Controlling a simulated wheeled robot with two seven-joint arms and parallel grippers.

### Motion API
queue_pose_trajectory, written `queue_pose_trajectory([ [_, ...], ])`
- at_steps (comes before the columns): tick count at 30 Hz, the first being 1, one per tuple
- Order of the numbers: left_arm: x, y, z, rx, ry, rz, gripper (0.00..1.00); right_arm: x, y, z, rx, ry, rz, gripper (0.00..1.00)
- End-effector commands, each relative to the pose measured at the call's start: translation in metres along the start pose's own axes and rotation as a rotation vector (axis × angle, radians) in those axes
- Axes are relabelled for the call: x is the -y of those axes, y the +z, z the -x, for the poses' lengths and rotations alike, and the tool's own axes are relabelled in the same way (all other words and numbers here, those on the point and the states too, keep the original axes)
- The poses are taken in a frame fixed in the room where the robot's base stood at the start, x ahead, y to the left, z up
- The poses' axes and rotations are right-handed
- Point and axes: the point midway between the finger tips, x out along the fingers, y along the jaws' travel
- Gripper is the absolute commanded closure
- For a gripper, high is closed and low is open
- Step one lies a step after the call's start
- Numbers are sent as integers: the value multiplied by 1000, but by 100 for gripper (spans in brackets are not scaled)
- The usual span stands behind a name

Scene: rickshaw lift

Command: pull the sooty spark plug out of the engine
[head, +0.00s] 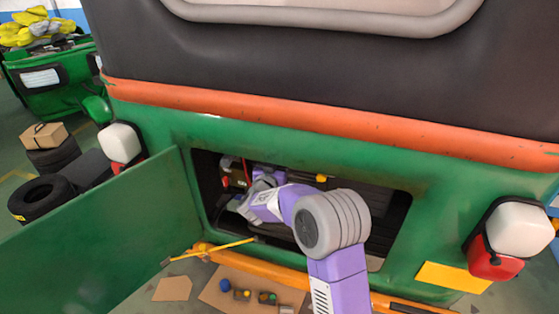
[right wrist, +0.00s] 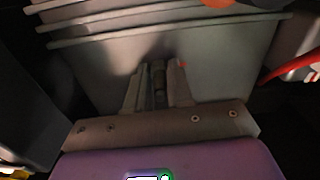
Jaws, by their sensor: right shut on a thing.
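The engine bay (head: 382,215) is an open rectangular hole in the green rear of the rickshaw. My right arm reaches into its left part, and the gripper is mostly hidden there in the head view. In the right wrist view my right gripper (right wrist: 158,84) has its fingers close together on a narrow, dark upright piece (right wrist: 159,78), which appears to be the spark plug. Soot on it cannot be made out in this dim view. Grey finned metal of the engine (right wrist: 215,60) stands right behind the fingers. My left gripper is not in view.
The green hatch door (head: 100,240) stands open at the left. A yellow rod (head: 212,250) lies across below the opening. Cardboard (head: 222,300) with several small parts is on the floor. A red cable (right wrist: 295,68) runs right of the fingers. An orange bumper (head: 270,277) crosses below.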

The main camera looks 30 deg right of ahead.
Motion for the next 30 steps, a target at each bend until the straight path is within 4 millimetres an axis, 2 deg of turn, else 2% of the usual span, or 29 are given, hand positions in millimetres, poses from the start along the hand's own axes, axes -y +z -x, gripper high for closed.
queue_pose_trajectory([
  [11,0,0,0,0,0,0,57,0,0,4,1,-1,0,100],
  [30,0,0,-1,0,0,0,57,1,0,36,1,-1,0,100],
])
